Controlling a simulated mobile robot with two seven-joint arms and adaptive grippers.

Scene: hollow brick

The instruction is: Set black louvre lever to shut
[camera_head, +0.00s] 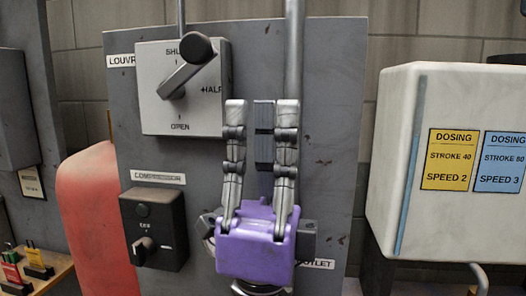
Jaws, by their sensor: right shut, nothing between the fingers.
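The louvre lever (187,68) is a dark arm with a black knob on a light grey plate (157,119) marked SHUT, HALF and OPEN. From its pivot it slants up and right, its knob between the SHUT and HALF marks and partly covering the word SHUT. My right gripper (263,108), purple with grey fingers, stands to the right of and below the knob, fingers pointing up. It is shut and empty, apart from the knob in the picture. Its fingers cover part of the panel behind. My left gripper is not in view.
A compressor box (155,228) with a small knob sits below the louvre plate. A vertical pipe (294,50) runs above my right gripper. A white dosing cabinet (400,150) stands at right, a red rounded body (90,210) at left.

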